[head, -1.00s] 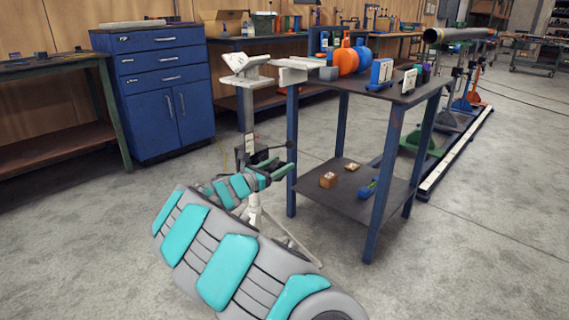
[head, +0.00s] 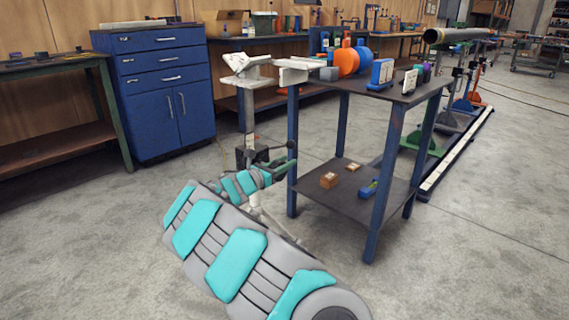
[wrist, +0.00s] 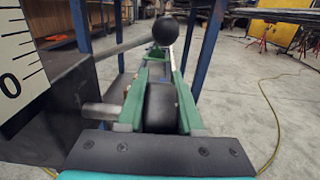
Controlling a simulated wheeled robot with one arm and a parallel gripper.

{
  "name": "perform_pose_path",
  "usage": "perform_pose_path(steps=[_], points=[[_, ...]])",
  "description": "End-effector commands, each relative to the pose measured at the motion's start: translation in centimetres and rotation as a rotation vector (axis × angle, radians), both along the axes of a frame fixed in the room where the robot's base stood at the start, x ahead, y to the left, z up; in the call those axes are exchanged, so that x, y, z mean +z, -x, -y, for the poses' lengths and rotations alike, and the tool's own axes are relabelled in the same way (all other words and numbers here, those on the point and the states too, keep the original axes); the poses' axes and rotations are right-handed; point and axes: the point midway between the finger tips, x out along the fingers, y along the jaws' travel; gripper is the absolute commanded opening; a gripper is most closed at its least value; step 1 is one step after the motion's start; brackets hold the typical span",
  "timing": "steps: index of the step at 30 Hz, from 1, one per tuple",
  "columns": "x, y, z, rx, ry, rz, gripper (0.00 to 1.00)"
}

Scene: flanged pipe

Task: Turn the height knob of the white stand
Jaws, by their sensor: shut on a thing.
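The white stand (head: 247,112) stands upright left of the blue table, with a V-shaped white head on top. A black block sits low on its column, with a thin lever ending in a black ball (wrist: 165,30). In the wrist view, the stand's white scale plate (wrist: 17,62) fills the upper left. The dark height knob (wrist: 161,106) lies between the green fingers of my gripper (wrist: 157,82), beside the black block. My gripper (head: 280,170) is shut on it. In the head view, the knob is hidden by my gripper.
The blue-legged table (head: 340,180) is close on the right of the stand, with orange and blue parts on top and small boxes on its shelf. A blue cabinet (head: 160,90) stands behind left. The floor at front right is clear.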

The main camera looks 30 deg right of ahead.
Motion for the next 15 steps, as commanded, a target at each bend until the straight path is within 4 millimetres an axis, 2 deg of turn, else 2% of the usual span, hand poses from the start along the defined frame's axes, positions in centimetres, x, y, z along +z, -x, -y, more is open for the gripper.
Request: perform_pose_path(steps=[3, 15], points=[[0.00, -0.01, -0.02, 0.000, 0.000, 0.000, 0.00], [0.25, -0.04, 0.02, 0.001, -0.021, -0.009, 0.00]])
